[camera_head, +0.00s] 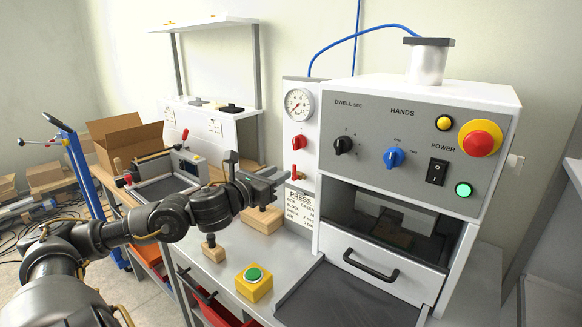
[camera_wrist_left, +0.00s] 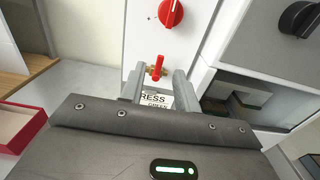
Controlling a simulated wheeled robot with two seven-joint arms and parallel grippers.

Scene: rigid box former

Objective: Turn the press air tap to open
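The press air tap (camera_head: 295,171) is a small red lever on a brass fitting, low on the white panel left of the press. In the left wrist view the red lever (camera_wrist_left: 158,66) stands upright, across the horizontal brass body. My left gripper (camera_head: 280,178) is in front of the panel, close to the tap. In the left wrist view its two fingers (camera_wrist_left: 158,84) are apart and empty, with the lever ahead between their tips. I cannot tell whether either finger touches it. My right gripper is not in view.
A red knob (camera_head: 302,141) and a gauge (camera_head: 299,104) sit above the tap. The press front (camera_head: 400,150) with its switches stands close on the right. Wooden blocks (camera_head: 262,220) and a yellow box with a green button (camera_head: 254,282) are on the bench below.

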